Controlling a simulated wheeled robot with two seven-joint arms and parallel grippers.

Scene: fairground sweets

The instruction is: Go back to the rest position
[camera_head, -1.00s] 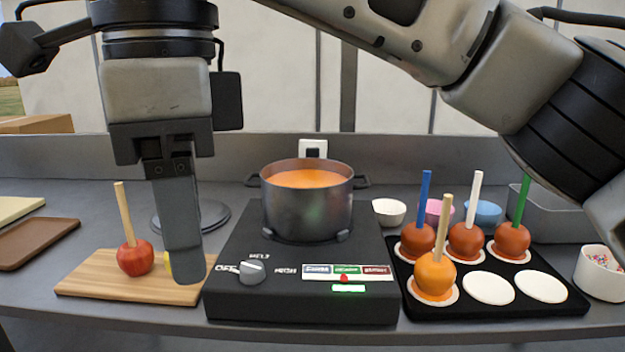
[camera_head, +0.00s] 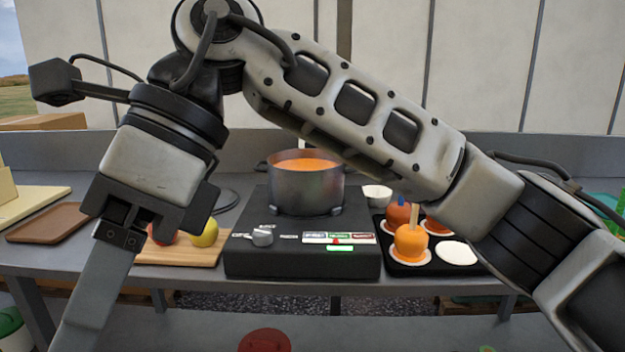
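My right arm comes in from the right and bends over the counter. Its gripper (camera_head: 84,320) hangs tilted at the lower left, in front of the counter's edge. Its fingers are seen side-on and overlap, so their opening cannot be judged; no object shows at them. My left gripper is not in view. A red apple (camera_head: 163,239), mostly hidden behind my gripper, and a yellow apple (camera_head: 205,234) are on the wooden board (camera_head: 190,256). A pot (camera_head: 305,190) of orange liquid stands on the black cooker (camera_head: 300,262). An orange coated apple (camera_head: 411,242) with a stick sits on the black tray (camera_head: 420,268).
A white bowl (camera_head: 377,195) stands behind the tray. A brown tray (camera_head: 48,222) and a pale board (camera_head: 30,205) lie at left. A red round thing (camera_head: 264,341) shows below the counter.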

